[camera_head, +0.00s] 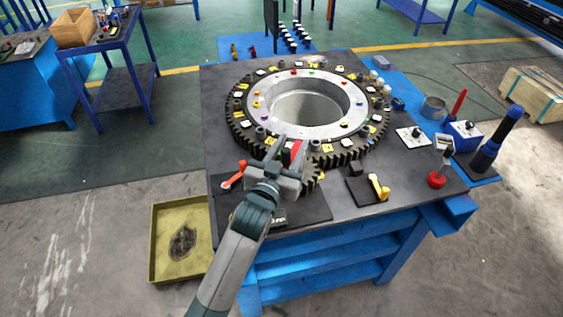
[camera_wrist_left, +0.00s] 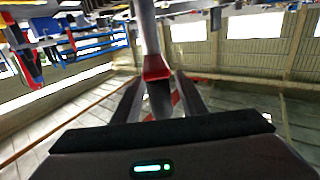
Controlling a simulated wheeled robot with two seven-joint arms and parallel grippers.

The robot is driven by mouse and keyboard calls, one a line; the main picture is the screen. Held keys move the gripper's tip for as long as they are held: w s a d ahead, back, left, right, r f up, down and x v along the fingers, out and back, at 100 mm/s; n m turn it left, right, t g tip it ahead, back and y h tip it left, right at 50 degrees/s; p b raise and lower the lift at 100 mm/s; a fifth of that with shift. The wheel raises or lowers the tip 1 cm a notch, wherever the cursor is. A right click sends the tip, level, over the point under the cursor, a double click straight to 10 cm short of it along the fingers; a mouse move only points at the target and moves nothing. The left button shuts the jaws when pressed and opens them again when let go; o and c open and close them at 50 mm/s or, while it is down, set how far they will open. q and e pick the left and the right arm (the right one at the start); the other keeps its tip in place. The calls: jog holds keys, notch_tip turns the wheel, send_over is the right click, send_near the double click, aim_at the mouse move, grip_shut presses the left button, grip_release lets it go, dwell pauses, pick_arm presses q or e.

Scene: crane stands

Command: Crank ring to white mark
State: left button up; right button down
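The large dark toothed ring (camera_head: 240,131), with a pale inner ring (camera_head: 318,131), lies flat on the bench. White and yellow tags sit around its top; I cannot tell which is the white mark. A small gear (camera_head: 313,182) is at its front edge, partly hidden by my left gripper (camera_head: 290,147). That gripper's fingers are apart, in front of the ring. A red part shows by the fingers. In the left wrist view a grey post with a red collar (camera_wrist_left: 156,68) stands between the spread fingers (camera_wrist_left: 160,85); contact is unclear. My right gripper is not in view.
An orange-red lever (camera_head: 235,176) lies left of my gripper, and a yellow-handled lever (camera_head: 379,188) stands on a dark plate to the right. Red-and-black and blue tools (camera_head: 497,139) crowd the right side. A yellow tray (camera_head: 180,215) is on the floor.

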pick_arm(q)
jog(key=b+v, duration=0.4)
jog(key=v, duration=1.3)
jog(key=shift+s+b, duration=0.2)
jog(key=shift+b, duration=0.2)
